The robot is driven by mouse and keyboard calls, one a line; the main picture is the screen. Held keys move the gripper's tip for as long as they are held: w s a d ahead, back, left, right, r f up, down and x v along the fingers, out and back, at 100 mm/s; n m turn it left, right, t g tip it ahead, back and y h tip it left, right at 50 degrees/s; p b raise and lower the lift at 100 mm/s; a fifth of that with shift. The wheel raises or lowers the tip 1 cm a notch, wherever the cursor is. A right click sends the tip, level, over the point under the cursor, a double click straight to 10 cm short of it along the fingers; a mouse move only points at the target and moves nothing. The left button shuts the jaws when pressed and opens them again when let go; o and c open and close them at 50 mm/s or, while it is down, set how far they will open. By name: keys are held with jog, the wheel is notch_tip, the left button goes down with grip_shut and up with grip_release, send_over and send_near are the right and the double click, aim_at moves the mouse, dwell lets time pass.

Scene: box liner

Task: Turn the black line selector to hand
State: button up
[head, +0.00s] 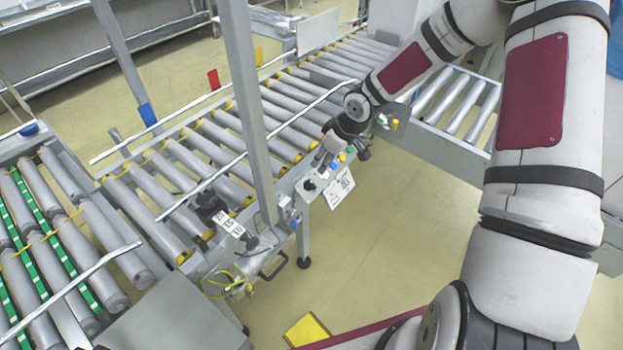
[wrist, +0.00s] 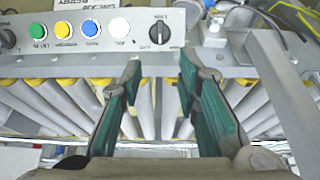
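The black line selector (wrist: 159,33) is a round knob on a grey control panel, with a small upside-down label beside it in the wrist view. In the head view a black knob (head: 309,185) sits at the near end of the button row. My gripper (wrist: 162,68) is open and empty, its two green-padded fingers spread. In the wrist picture the selector lies beyond the fingertips, roughly centred between them, with no visible contact. In the head view my gripper (head: 322,163) hangs close to the panel. The selector's exact pointer setting is too small to read.
Green (wrist: 40,31), yellow (wrist: 63,30), blue (wrist: 91,28) and white (wrist: 119,28) buttons line the panel left of the selector. Another black knob (wrist: 7,39) is at the far left. Conveyor rollers (head: 290,112) lie behind the panel. A grey post (head: 249,110) stands nearby.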

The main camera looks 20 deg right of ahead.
aim_at(311, 181)
jog(key=b+x, duration=0.2)
jog(key=x, duration=1)
jog(key=shift+f+b, duration=0.15)
jog(key=shift+b, duration=0.15)
jog(key=shift+s, duration=0.1)
grip_shut()
